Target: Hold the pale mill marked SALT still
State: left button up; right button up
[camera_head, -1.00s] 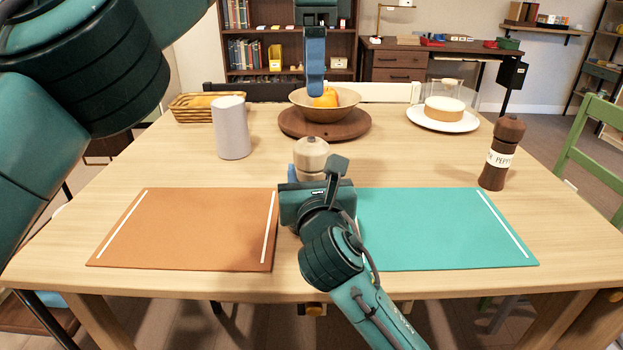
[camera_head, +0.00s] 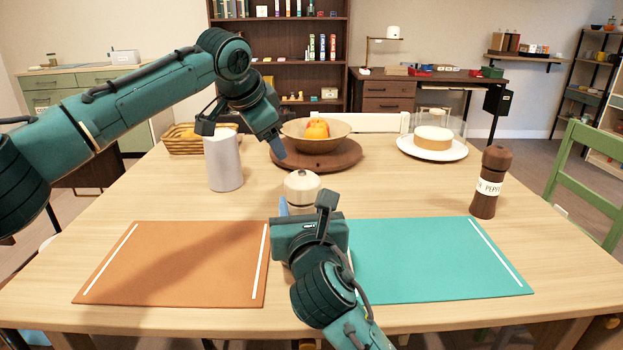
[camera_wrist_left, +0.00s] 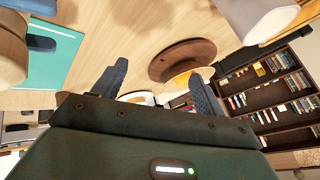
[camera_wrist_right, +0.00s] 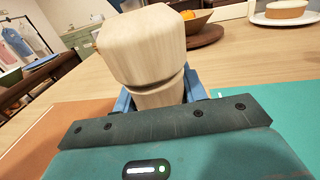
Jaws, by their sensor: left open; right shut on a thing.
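The pale wooden mill (camera_head: 302,184) stands upright between the two placemats, its lower part hidden behind my right gripper (camera_head: 303,208). In the right wrist view, its head and neck (camera_wrist_right: 143,48) rise between the blue fingers, which are shut on it. No SALT marking shows. My left gripper (camera_head: 265,138) is open and empty in the air above the table, behind and left of the mill and near the round wooden board. Its two spread fingers (camera_wrist_left: 158,88) show in the left wrist view with nothing between them.
A grey-white cylinder (camera_head: 223,162) stands left of the board (camera_head: 342,160) with its fruit bowl (camera_head: 313,139). A dark pepper mill (camera_head: 487,185) stands at right. A cake plate (camera_head: 430,151) is behind. Orange (camera_head: 170,262) and teal (camera_head: 435,255) placemats lie in front.

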pick_arm(q)
jog(key=a+f+n+t+h, duration=0.1)
jog(key=a+f+t+h, duration=0.1)
jog(key=t, duration=0.1)
jog(key=h, duration=1.1)
send_near(314, 178)
jog(key=x, duration=0.3)
jog(key=w+x, duration=0.1)
jog(key=x, duration=0.3)
jog(key=a+f+x, duration=0.1)
jog(key=x, duration=0.3)
jog(key=shift+w, duration=0.4)
jog(key=c, duration=1)
jog(key=shift+d+m, duration=0.1)
jog(key=shift+m, duration=0.2)
